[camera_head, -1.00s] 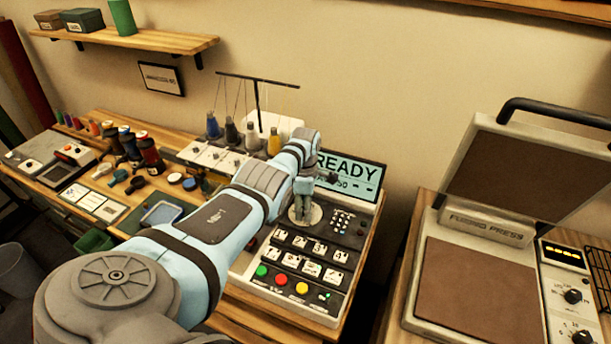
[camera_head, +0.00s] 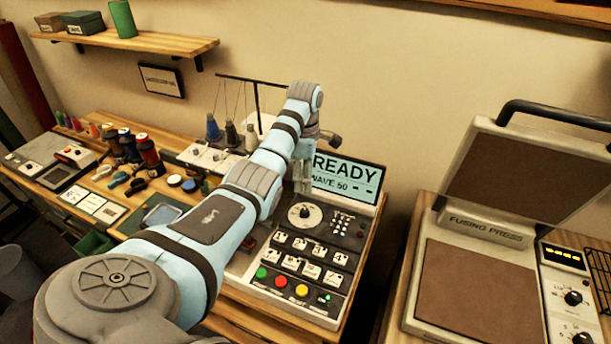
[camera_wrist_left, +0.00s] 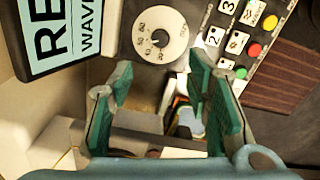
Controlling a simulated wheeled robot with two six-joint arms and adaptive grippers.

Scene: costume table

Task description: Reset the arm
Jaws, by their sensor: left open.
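My left arm (camera_head: 205,225) reaches in from the lower left over the control machine. My left gripper (camera_head: 303,185) hangs at its end, above and behind the machine's round white dial (camera_head: 305,216). In the left wrist view the gripper (camera_wrist_left: 162,78) shows two teal-padded fingers spread apart with nothing between them. The dial (camera_wrist_left: 160,38) lies just beyond the fingertips and apart from them. The display (camera_head: 345,180) reads "READY" and "WAVE 50". My right gripper is not in view.
The machine's panel carries picture keys (camera_head: 300,258) and coloured buttons (camera_head: 281,282). Thread cones (camera_head: 213,127) on a stand are left of the arm. A fusing press (camera_head: 475,285) stands open at right. A shelf (camera_head: 150,40) hangs on the wall.

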